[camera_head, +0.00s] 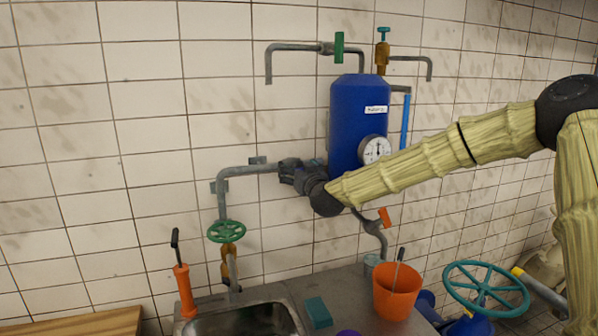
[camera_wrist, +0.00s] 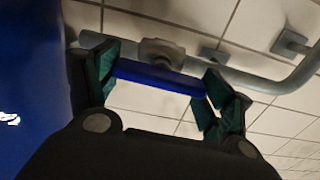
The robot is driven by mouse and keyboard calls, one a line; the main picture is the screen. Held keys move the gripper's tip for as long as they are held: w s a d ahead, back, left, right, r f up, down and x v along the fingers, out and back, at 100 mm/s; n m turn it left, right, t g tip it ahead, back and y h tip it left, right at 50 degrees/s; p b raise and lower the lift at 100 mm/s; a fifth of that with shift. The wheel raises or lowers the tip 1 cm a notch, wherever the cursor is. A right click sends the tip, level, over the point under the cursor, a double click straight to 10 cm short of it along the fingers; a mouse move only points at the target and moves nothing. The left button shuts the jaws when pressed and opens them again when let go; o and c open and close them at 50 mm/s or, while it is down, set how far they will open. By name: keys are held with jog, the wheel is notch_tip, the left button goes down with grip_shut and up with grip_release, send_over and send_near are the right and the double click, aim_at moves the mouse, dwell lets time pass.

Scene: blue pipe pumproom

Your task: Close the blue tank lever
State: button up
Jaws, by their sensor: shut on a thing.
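The blue tank (camera_head: 358,110) hangs on the tiled wall in the head view, and its side fills the left of the wrist view (camera_wrist: 28,80). The blue lever (camera_wrist: 155,77) sits in front of a grey valve body (camera_wrist: 161,52) on the pipe beside the tank. It lies roughly along the pipe. My gripper (camera_head: 297,172) is at this pipe, just left of the tank. In the wrist view its dark green fingers (camera_wrist: 160,84) hold the lever's two ends, shut on it. In the head view my gripper hides the lever.
The grey pipe (camera_head: 245,170) bends down to a green wheel valve (camera_head: 226,231). Above the tank are a green valve handle (camera_head: 339,47) and a teal one (camera_head: 383,33). A gauge (camera_head: 375,149) sits close to my forearm. A sink (camera_head: 245,321) and orange bucket (camera_head: 397,291) are below.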

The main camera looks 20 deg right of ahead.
jog(key=shift+d+f, duration=0.1)
jog(key=m+b, duration=0.4)
jog(key=b, duration=0.1)
jog(key=shift+f, duration=0.2)
jog(key=m+b, duration=0.5)
jog(key=b, duration=0.1)
jog(key=shift+d, duration=0.2)
jog(key=m+b, duration=0.4)
jog(key=shift+f+m, duration=0.1)
jog(key=shift+m, duration=0.3)
jog(key=shift+m+b, duration=1.5)
jog(key=o, duration=1)
jog(key=shift+d, duration=0.1)
